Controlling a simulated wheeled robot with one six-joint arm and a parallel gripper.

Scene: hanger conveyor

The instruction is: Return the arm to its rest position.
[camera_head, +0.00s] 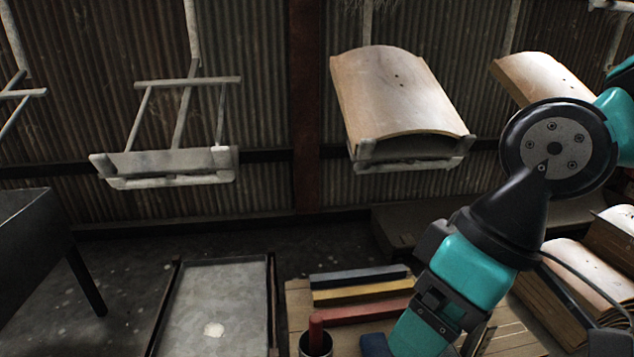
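My arm, teal and black, comes in from the right edge. It bends at a large round black joint and slopes down to the left, leaving the picture at the bottom. The fingers of my gripper do not show, so I cannot see whether it holds anything. Below and left of the arm is a wooden surface (297,300) with coloured bars on it. No part of the arm that shows is seen touching the hangers or the tiles.
An empty hanger (165,162) hangs at left; another hanger (410,165) bears a curved tile (395,95). A second tile (540,78) is behind my arm. Stacked tiles (590,275) stand at lower right. A dark bin (30,235) and a grey tray (215,310) are at lower left.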

